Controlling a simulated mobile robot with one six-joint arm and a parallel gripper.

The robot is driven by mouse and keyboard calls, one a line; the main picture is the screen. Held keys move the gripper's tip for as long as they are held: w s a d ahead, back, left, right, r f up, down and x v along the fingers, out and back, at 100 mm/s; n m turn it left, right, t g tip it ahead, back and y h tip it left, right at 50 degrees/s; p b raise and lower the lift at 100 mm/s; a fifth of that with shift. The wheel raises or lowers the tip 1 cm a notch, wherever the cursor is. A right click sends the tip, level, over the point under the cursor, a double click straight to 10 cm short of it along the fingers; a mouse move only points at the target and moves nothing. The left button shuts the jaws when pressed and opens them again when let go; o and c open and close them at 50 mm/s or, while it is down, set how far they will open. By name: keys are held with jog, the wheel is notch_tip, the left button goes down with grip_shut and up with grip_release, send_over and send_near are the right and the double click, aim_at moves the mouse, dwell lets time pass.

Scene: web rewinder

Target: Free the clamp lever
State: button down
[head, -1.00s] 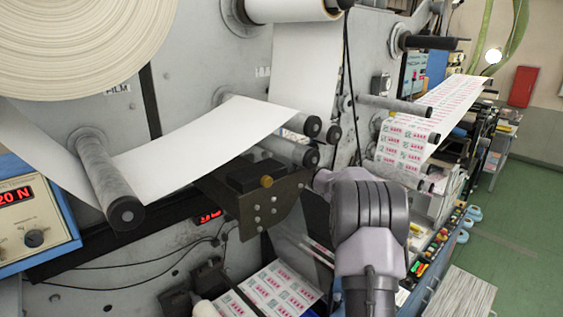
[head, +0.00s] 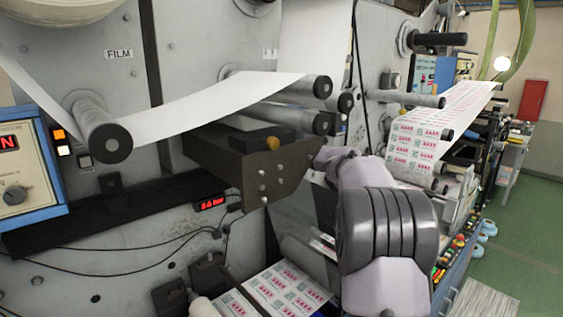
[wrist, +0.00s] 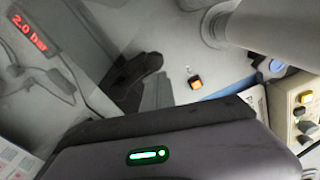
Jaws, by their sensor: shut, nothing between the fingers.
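I cannot pick out the clamp lever for certain. In the head view a dark bracket (head: 240,170) carries a black block and a brass-coloured knob (head: 272,143) beneath the white web. In the wrist view a black, lever-like part (wrist: 138,88) stands against the grey machine wall, apart from my gripper. My gripper (wrist: 175,150) fills the bottom of the wrist view as a dark housing with a green light. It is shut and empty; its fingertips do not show. In the head view my arm hides the area behind it at lower right of the bracket.
Grey rollers (head: 107,140) carry the white web (head: 215,102) across the machine. A red pressure display (head: 210,203) sits under the bracket, with loose black cables (head: 130,258) below. A blue control box (head: 35,165) stands at left. Green floor (head: 515,240) is open at right.

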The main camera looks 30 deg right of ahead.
jog(key=shift+s+a+n+b, duration=0.1)
jog(key=shift+a+n+b, duration=0.8)
jog(key=shift+b, duration=0.9)
jog(key=shift+d+r, duration=0.15)
